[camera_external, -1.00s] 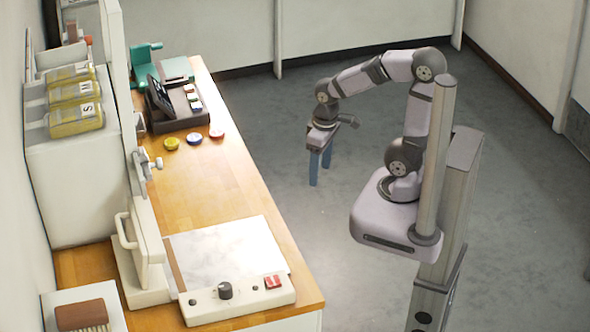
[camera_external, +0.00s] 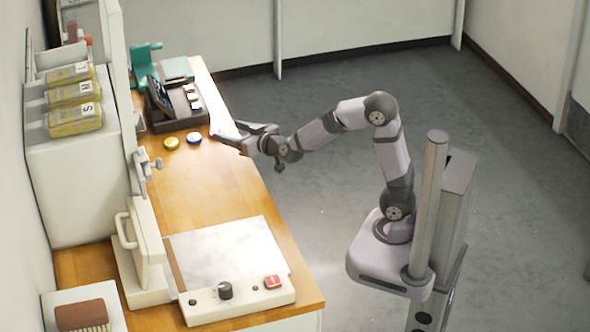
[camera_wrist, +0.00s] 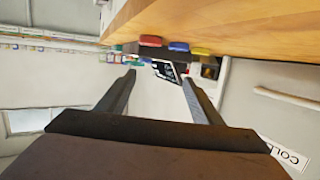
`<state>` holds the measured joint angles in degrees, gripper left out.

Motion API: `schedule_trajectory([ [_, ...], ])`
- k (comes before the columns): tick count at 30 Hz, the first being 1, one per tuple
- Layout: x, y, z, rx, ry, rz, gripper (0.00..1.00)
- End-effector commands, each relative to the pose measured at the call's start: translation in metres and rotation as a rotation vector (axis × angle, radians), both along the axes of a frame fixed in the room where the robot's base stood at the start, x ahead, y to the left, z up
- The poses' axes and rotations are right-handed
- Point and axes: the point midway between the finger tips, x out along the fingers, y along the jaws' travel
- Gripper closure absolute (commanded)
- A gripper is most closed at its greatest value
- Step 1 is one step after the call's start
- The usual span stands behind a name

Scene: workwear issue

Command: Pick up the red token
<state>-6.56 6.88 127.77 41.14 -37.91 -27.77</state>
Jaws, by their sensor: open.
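The red token (camera_wrist: 150,41) shows in the wrist view on the wooden counter, at the end of a short row beside a blue token (camera_wrist: 178,46) and a yellow token (camera_wrist: 200,51). In the external view the red token is hidden behind my gripper (camera_external: 226,128), while the blue token (camera_external: 194,138) and yellow token (camera_external: 171,143) show to its left. My gripper is open and empty, its fingers pointing left at the counter's right edge. In the wrist view the two fingers (camera_wrist: 158,76) stand wide apart, with the red token beyond them.
A dark card terminal tray (camera_external: 172,112) stands just behind the tokens. The wooden counter (camera_external: 200,190) is clear in its middle. A white control panel (camera_external: 240,300) with a knob and red button sits at the near end. A white cabinet (camera_external: 80,180) lines the left.

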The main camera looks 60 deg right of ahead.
Motion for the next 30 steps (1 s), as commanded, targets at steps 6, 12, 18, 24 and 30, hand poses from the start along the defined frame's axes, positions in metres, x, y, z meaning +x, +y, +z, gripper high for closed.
schedule_trajectory([
  [6, 0.002, -0.017, -0.033, -0.046, -0.059, -0.079, 0.40],
  [12, 0.002, -0.017, -0.051, -0.045, -0.066, -0.077, 0.40],
  [18, 0.006, -0.019, -0.053, -0.042, -0.067, -0.078, 0.40],
  [24, 0.020, -0.025, -0.055, -0.042, -0.067, -0.078, 0.40],
  [30, 0.024, -0.027, -0.056, -0.041, -0.066, -0.077, 0.40],
])
